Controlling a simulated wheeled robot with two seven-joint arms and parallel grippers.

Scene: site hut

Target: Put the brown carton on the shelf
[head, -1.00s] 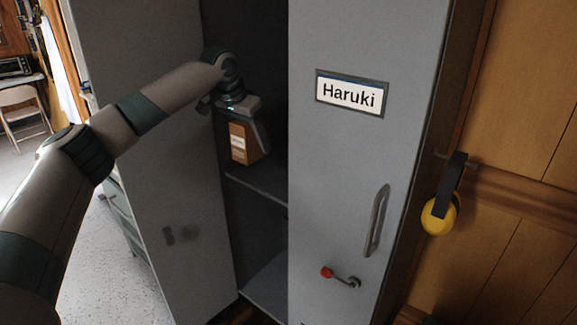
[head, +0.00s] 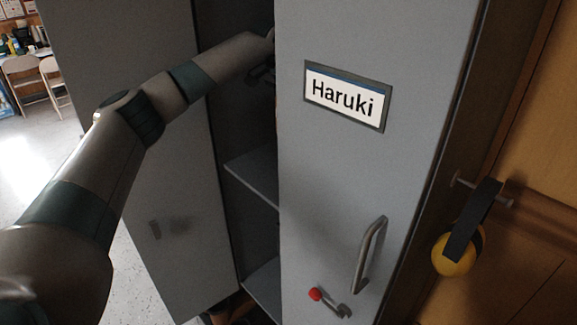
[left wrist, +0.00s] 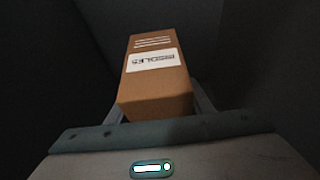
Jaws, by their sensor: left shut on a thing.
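The brown carton (left wrist: 157,88), with a white label, shows in the left wrist view between the fingers of my left gripper (left wrist: 158,104), which is shut on it. In the head view the locker's right door hides the carton and nearly all of the gripper; the arm reaches in through the opening between the doors. A grey shelf (head: 254,179) shows inside the locker, below the wrist. Whether the carton touches anything inside is too dark to tell. My right gripper is not in view.
The right door (head: 340,170) carries a "Haruki" nameplate (head: 345,96), a handle (head: 369,255) and a red-tipped lever (head: 329,302). The open left door (head: 150,150) stands beside my arm. A lower shelf (head: 264,287) shows below. Yellow ear defenders (head: 452,256) hang on the wall at right.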

